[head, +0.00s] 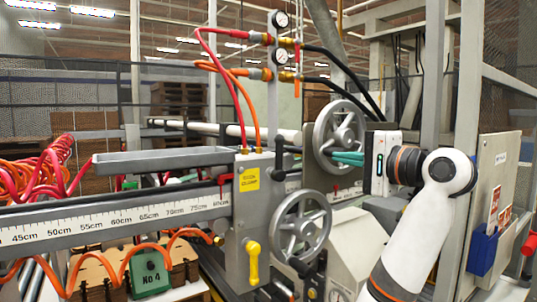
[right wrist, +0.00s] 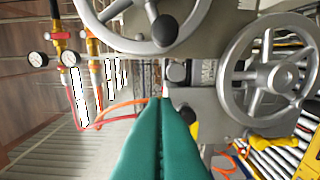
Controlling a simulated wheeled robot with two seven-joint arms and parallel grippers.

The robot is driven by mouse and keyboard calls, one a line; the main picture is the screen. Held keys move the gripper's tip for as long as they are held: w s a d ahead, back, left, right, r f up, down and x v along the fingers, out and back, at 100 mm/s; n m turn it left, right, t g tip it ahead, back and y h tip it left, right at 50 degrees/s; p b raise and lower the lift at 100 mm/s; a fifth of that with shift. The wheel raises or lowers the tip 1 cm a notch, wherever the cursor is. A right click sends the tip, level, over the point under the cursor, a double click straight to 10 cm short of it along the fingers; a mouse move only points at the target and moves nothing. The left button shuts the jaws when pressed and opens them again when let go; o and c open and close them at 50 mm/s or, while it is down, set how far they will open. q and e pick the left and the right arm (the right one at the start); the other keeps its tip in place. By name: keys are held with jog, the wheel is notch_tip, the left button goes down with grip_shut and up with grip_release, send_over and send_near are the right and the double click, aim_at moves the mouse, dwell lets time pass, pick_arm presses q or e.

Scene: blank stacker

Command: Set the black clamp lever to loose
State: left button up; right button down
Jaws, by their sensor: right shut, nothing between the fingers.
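The black clamp lever (head: 279,152) stands roughly upright on the right side of the grey carriage (head: 245,205), beside the yellow label. My right gripper (head: 333,157) has green fingers, pressed together and empty. It points left, in front of the upper handwheel, and is apart from the lever, to its right. In the right wrist view the shut green fingertips (right wrist: 160,101) point at the carriage between two handwheels. My left gripper is out of view.
The upper handwheel (head: 318,133) is close to my right fingers, and the lower handwheel (head: 277,228) is below them. A yellow handle (head: 253,262) hangs on the carriage front. Red and orange hoses (head: 238,97) rise above the carriage. A ruled beam (head: 110,228) runs left.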

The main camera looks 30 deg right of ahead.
aim_at(276, 157)
jog(key=w+a+p, duration=0.5)
jog(key=w, duration=0.4)
jog(key=shift+w+r, duration=0.2)
jog(key=shift+w, duration=0.1)
dwell(0.5)
jog(key=shift+w, duration=0.1)
